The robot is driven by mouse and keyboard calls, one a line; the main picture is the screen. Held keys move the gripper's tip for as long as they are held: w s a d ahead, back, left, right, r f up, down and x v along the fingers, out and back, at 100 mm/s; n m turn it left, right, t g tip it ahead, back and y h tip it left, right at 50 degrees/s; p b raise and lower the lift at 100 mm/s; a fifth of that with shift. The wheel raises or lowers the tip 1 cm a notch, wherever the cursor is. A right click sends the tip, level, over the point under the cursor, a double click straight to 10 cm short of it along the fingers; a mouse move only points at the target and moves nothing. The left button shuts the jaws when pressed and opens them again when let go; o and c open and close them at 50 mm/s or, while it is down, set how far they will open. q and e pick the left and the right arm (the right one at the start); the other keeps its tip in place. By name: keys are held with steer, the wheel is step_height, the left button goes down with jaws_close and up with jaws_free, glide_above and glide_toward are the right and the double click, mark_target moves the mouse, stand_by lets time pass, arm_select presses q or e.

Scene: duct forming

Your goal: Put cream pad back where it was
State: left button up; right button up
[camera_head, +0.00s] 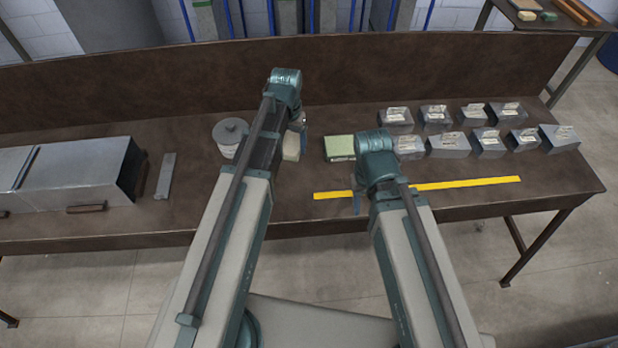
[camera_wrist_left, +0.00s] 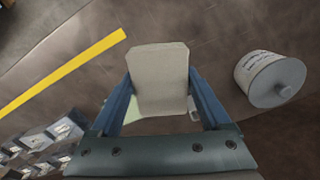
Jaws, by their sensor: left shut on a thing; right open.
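The cream pad (camera_head: 291,148) is between the fingers of my left gripper (camera_head: 297,135), to the right of the pot and left of the green pad. In the left wrist view the cream pad (camera_wrist_left: 158,65) fills the space between the two blue fingers of my left gripper (camera_wrist_left: 160,80), which is shut on it. I cannot tell whether the pad touches the bench. My right gripper (camera_head: 357,196) is open by the left part of the yellow strip, mostly hidden behind its own wrist.
A green pad (camera_head: 339,148) lies right of the cream pad. A lidded pot (camera_head: 229,140) stands to the left; it also shows in the left wrist view (camera_wrist_left: 262,76). A yellow strip (camera_head: 470,184) lies along the front.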

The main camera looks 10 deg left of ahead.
arm_select(q)
steer(key=s+a+f+b, duration=0.3)
steer(key=s, duration=0.1)
steer(key=s+a+f+b, duration=0.3)
steer(key=s+f+b, duration=0.1)
steer(key=s, duration=0.1)
steer(key=s+a+f+b, duration=0.3)
steer(key=s+f+b, duration=0.1)
steer(key=shift+s+a+f, duration=0.1)
steer(key=shift+s+a, duration=0.05)
steer(key=shift+s, duration=0.15)
steer(key=shift+s+a+f, duration=0.15)
steer(key=shift+s+a, duration=0.15)
steer(key=shift+s, duration=0.1)
steer(key=shift+w+d, duration=0.25)
steer(key=shift+w, duration=0.15)
steer(key=b, duration=0.2)
glide_above(294, 189)
steer(key=shift+s+a+f, duration=0.35)
steer(key=shift+f, duration=0.3)
steer(key=shift+w+d, duration=0.2)
steer(key=shift+w, duration=0.05)
steer(key=f+b, duration=0.3)
steer(key=shift+w+d+f, duration=0.25)
steer(key=shift+f, duration=0.1)
